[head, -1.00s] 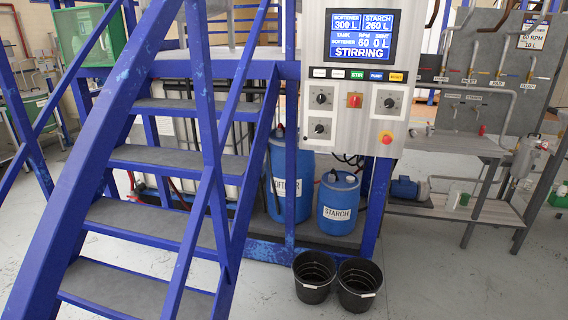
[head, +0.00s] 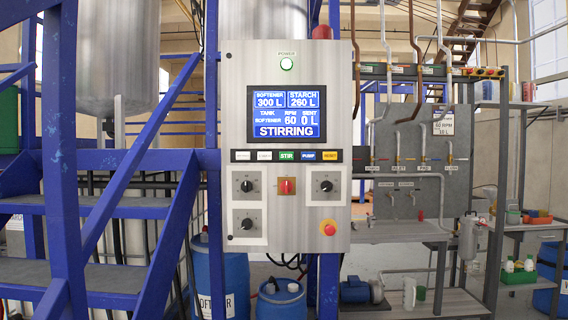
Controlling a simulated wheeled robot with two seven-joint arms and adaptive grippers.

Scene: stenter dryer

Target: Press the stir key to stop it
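The control panel (head: 240,100) faces me near the middle of the head view. The green stir key (head: 286,156) sits in the row of keys under the screen, between a white key and the blue pump key (head: 309,156). Neither of my grippers shows in the head view.
Blue stairs with railings (head: 65,200) stand close on the left. A blue starch drum (head: 280,300) and a softener drum (head: 215,275) stand below the panel. A pipe bench (head: 400,232) stands at the right, with a shelf (head: 530,278) of bottles beyond.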

